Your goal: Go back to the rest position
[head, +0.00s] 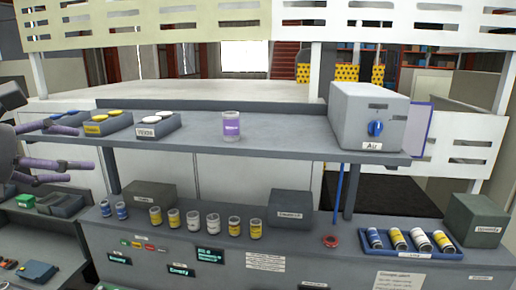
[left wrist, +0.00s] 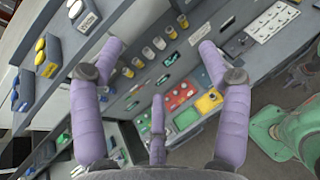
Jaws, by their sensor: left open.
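My left gripper (head: 82,150) comes in at the left edge of the head view, beside the left end of the upper shelf (head: 280,143). Its purple fingers are spread, with nothing between them. In the left wrist view the open fingers (left wrist: 160,62) point over the lower console, with several jars and coloured panels showing beyond and below them. The contact with the shelf cannot be judged, but no finger holds anything. My right gripper is in neither view.
The shelf carries trays of blue, yellow and white lids (head: 105,123), a purple-banded jar (head: 231,126) and a grey box with a blue knob (head: 368,117). Below stand several jars (head: 193,220) and a blue rack (head: 455,252) of jars. The shelf's middle is partly clear.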

